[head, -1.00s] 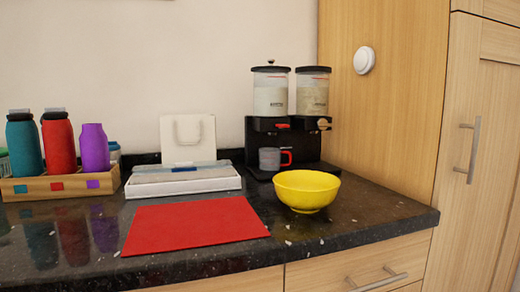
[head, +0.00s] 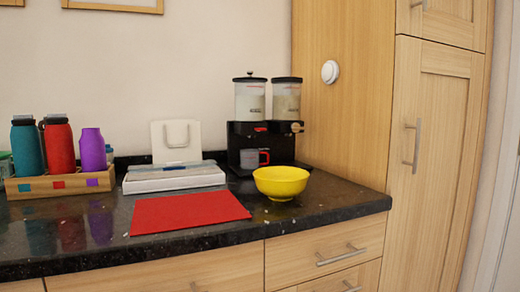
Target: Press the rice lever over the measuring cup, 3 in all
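The black dispenser (head: 238,136) stands at the back right of the dark counter in the head view. It carries two clear canisters with black lids: the left canister (head: 250,102) holds white grains, the right canister (head: 286,100) holds beige grains. A red lever (head: 260,129) shows under the left canister, and a tan lever (head: 297,127) under the right one. The measuring cup (head: 250,159), grey and clear with a red handle, stands upright on the dispenser base below the left canister. My gripper is not in view.
A yellow bowl (head: 281,182) stands in front of the dispenser. A red mat (head: 189,212) lies front centre. A white tray (head: 174,180) is behind it; a wooden rack (head: 60,184) of bottles stands left. A wooden panel (head: 342,125) bounds the counter's right.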

